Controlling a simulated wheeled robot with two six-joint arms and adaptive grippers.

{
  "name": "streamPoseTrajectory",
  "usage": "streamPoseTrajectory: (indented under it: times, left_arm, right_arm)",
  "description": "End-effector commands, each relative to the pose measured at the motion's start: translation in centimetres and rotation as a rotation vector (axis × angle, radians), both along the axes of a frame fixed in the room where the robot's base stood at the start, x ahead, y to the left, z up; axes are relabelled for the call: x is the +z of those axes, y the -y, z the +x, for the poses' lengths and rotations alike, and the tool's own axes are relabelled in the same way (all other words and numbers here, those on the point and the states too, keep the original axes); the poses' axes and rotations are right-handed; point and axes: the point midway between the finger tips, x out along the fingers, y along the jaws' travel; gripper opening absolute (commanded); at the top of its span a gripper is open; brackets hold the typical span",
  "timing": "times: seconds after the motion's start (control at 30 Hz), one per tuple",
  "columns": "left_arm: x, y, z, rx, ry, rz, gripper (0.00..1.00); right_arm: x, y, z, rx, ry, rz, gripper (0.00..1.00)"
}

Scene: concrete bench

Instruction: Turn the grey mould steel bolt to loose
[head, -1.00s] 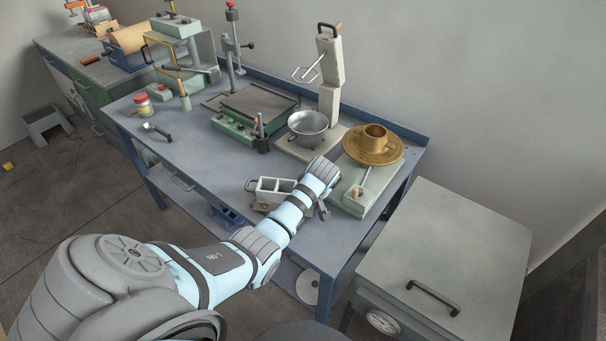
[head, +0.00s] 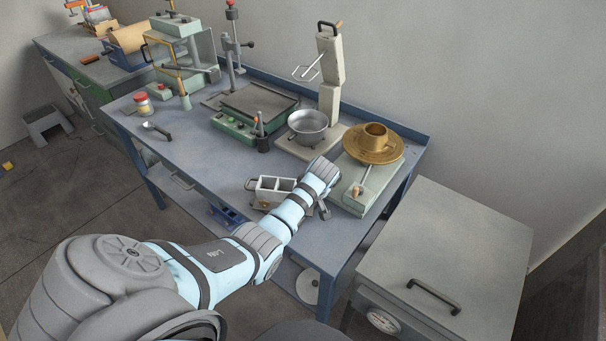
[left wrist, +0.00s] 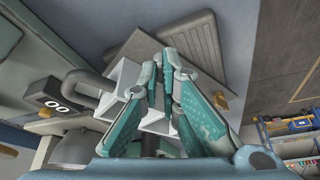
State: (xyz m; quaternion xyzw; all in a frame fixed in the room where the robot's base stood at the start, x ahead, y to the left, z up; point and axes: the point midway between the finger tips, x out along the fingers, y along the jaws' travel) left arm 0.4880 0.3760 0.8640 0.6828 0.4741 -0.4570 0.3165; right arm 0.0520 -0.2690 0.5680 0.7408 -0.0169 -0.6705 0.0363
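A pale grey-white mould (head: 275,188) with open compartments and a dark grey handle stands near the front edge of the blue bench. It also shows in the left wrist view (left wrist: 118,82), partly behind my fingers. My left gripper reaches down at the mould's right side, mostly hidden by my wrist in the head view. In the left wrist view its teal fingers (left wrist: 172,72) lie close together, overlapping the mould's side. I cannot make out the steel bolt or whether anything is between the fingertips. My right gripper is not in view.
A green-grey base with a gold cup and saucer (head: 374,158) is just right of my wrist. A metal bowl (head: 308,127) and a green-framed plate (head: 256,107) stand behind. The bench is clear left of the mould. A grey-lidded cabinet (head: 448,250) stands at right.

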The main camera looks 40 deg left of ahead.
Motion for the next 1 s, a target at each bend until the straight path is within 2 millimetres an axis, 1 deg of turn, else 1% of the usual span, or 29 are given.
streamPoseTrajectory:
  times: [0.27, 0.47, 0.8, 1.0]
  left_arm:
    - [-0.1, 0.1, 0.3, 0.157, 0.001, 0.0, 0.0]
    - [-0.2, 0.1, 0.5, 0.334, 0.002, 0.001, 0.0]
    - [-0.5, -0.1, 0.9, 0.64, 0.005, 0.002, 0.0]
    - [-0.4, -0.1, 0.9, 0.773, 0.003, 0.002, 0.0]
  right_arm:
    - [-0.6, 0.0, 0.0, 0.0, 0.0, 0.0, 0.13]
    - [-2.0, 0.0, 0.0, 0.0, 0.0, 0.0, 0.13]
    - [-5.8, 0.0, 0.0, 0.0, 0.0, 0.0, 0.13]
    - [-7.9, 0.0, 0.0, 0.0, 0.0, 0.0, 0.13]
